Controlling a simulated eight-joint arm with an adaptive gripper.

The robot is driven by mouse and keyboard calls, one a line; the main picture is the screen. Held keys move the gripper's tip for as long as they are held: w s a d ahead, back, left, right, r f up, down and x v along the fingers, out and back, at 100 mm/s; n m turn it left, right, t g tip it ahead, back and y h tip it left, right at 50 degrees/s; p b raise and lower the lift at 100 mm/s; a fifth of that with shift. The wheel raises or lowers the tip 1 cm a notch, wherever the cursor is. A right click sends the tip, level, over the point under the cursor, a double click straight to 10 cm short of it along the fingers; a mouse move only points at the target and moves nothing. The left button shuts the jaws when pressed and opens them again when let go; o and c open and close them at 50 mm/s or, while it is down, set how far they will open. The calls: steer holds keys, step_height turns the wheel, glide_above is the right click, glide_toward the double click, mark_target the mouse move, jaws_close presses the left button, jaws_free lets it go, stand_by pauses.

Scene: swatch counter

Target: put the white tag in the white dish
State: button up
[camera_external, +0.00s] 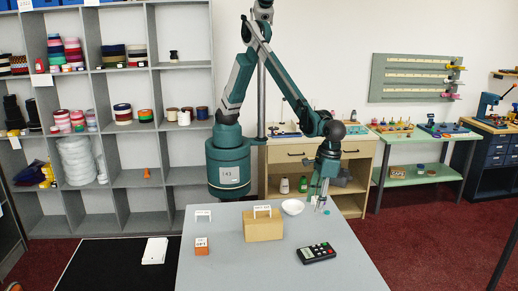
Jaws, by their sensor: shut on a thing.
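The white dish (293,207) sits on the grey table, right of a tan box. My gripper (319,205) points down just right of the dish, close over the table. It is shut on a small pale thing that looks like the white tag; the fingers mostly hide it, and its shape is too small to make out. No other loose white tag shows clearly on the table.
A teal piece (326,212) lies near my gripper. The table's front middle is clear.

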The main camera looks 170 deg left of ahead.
steer(key=shift+s, duration=0.15)
steer(key=r+b, duration=0.1)
glide_above(290, 207)
steer(key=shift+s+a+n, duration=0.1)
steer(key=shift+a+n, duration=0.2)
steer(key=shift+f, duration=0.15)
steer(key=shift+f, duration=2.8)
steer(key=shift+f, duration=2.05)
steer(key=shift+f, duration=0.2)
